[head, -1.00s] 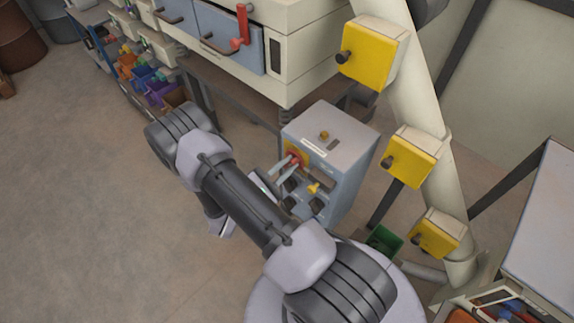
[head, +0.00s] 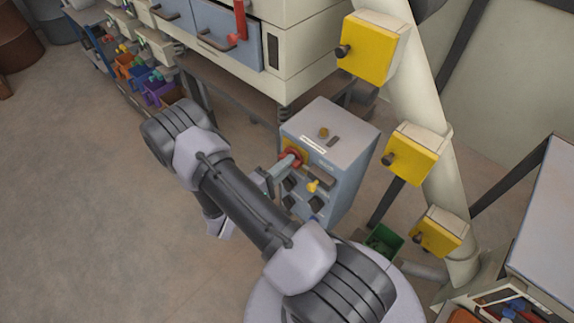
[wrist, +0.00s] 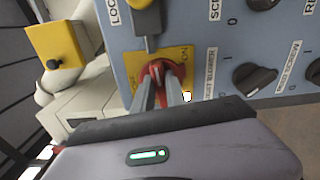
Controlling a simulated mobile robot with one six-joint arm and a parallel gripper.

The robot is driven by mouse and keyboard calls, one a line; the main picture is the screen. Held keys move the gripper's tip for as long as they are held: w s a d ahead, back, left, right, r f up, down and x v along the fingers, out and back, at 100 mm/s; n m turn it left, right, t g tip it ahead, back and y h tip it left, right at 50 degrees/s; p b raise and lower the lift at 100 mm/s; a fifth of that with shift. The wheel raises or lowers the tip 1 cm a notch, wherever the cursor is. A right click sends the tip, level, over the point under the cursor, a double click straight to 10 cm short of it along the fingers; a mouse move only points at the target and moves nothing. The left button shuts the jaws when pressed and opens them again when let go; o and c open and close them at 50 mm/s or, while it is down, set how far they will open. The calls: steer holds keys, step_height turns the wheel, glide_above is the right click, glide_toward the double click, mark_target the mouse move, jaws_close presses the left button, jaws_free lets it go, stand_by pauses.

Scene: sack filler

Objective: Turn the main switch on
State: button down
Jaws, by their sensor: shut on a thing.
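The main switch is a red rotary handle (wrist: 156,70) on a yellow plate (wrist: 180,55) on the front of a blue-grey control box. It also shows in the head view as a red knob (head: 291,158). In the head view my gripper (head: 274,174) reaches the box from the left.
Yellow boxes (head: 370,48) are fixed to a slanted cream post at right. A workbench stands behind; open floor lies at left.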

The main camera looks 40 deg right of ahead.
steer(key=shift+f+m, duration=0.1)
steer(key=shift+m, duration=0.4)
stand_by(0.3)
steer(key=c, duration=1.4)
jaws_free()
steer(key=shift+o, duration=0.2)
steer(key=s+a+p, duration=0.1)
steer(key=a+p, duration=0.2)
steer(key=a, duration=1.4)
steer(key=shift+s+a, duration=0.2)
